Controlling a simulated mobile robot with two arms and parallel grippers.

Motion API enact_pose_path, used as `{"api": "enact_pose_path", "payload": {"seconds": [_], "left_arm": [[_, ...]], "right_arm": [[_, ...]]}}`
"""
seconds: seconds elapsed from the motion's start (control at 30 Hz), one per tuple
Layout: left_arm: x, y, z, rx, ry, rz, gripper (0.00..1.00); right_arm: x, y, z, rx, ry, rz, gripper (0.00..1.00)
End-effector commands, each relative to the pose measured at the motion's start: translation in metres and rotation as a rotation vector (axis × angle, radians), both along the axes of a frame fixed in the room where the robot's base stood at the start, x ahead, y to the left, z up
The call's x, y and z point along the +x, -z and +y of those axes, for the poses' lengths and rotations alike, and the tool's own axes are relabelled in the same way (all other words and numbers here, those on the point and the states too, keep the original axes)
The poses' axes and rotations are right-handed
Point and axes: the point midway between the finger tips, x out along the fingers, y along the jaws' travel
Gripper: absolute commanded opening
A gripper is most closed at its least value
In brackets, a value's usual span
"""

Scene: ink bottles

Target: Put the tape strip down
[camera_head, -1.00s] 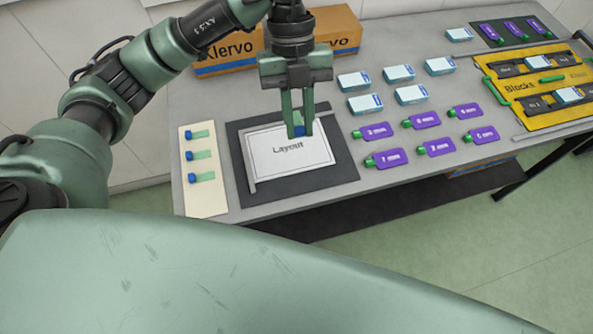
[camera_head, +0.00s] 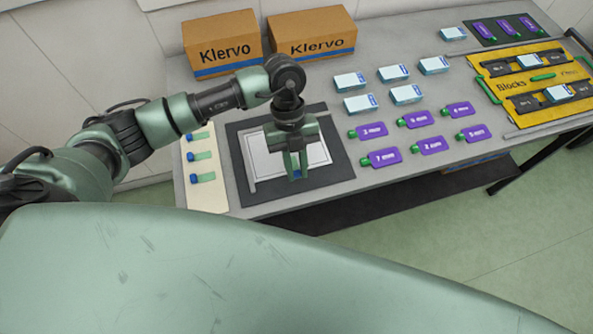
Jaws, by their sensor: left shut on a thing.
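My left gripper (camera_head: 296,172) points down over the white layout sheet (camera_head: 262,160) on the dark mat (camera_head: 240,130). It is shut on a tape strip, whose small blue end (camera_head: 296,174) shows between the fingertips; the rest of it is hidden. I cannot tell whether the strip touches the sheet. The gripper hides most of the sheet's lettering. Three more green tape strips with blue ends (camera_head: 202,156) lie on a cream board (camera_head: 209,200) to the left of the mat. My right gripper is not in view.
Two Klervo boxes (camera_head: 222,45) stand at the back. Several purple tags (camera_head: 384,157) and white-and-blue boxes (camera_head: 361,103) lie right of the mat. A yellow Blocks tray (camera_head: 490,68) is at the far right. The table's front edge runs close below the mat.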

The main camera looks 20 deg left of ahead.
Motion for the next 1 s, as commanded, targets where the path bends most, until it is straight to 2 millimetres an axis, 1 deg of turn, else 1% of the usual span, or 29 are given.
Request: {"api": "enact_pose_path", "payload": {"seconds": [0.1,0.2,0.57,0.6,0.67,0.7,1.0], "left_arm": [[-0.001,0.019,0.0,0.001,-0.003,0.006,0.03],[-0.001,0.029,0.0,-0.001,-0.001,0.003,0.03],[-0.001,0.034,0.0,0.0,0.0,0.001,0.03],[0.0,0.034,0.0,0.0,0.0,0.001,0.22],[0.0,0.034,0.0,0.0,0.0,0.001,0.38],[0.0,0.033,0.0,0.001,-0.001,0.002,0.41],[0.0,0.032,0.0,0.001,-0.001,0.002,0.41]], "right_arm": [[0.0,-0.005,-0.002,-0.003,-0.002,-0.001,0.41],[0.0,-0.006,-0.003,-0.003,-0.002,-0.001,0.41],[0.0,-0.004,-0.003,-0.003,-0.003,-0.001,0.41],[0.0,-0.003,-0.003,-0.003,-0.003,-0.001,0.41],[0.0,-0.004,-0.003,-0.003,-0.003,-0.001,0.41],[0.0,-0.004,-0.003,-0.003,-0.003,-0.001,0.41],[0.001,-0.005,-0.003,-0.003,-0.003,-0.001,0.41]]}}
